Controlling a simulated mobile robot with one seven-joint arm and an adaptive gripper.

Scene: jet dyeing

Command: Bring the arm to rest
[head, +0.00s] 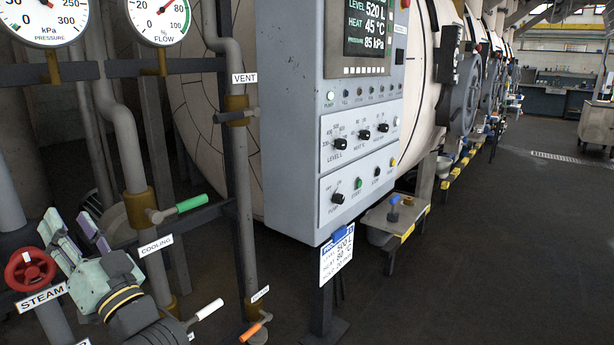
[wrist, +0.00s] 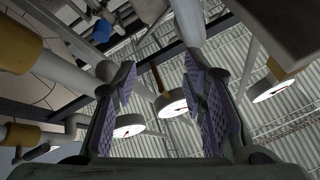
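My gripper (head: 66,224) is at the lower left of the head view, tilted upward with its two purple-padded fingers apart. In the wrist view my gripper (wrist: 158,76) is also open, with a clear gap and nothing held between the pads. It is in front of the pipework, just right of the red STEAM handwheel (head: 25,269) in the picture. I cannot tell how far apart the gripper and the wheel are.
A green-handled COOLING valve (head: 190,204), a white-handled valve (head: 208,310) and an orange-handled valve (head: 252,331) are close by on the pipes. The control panel (head: 345,150) stands to the right. Open floor (head: 500,255) lies right of it. Round gauges (wrist: 172,103) hang above the gripper.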

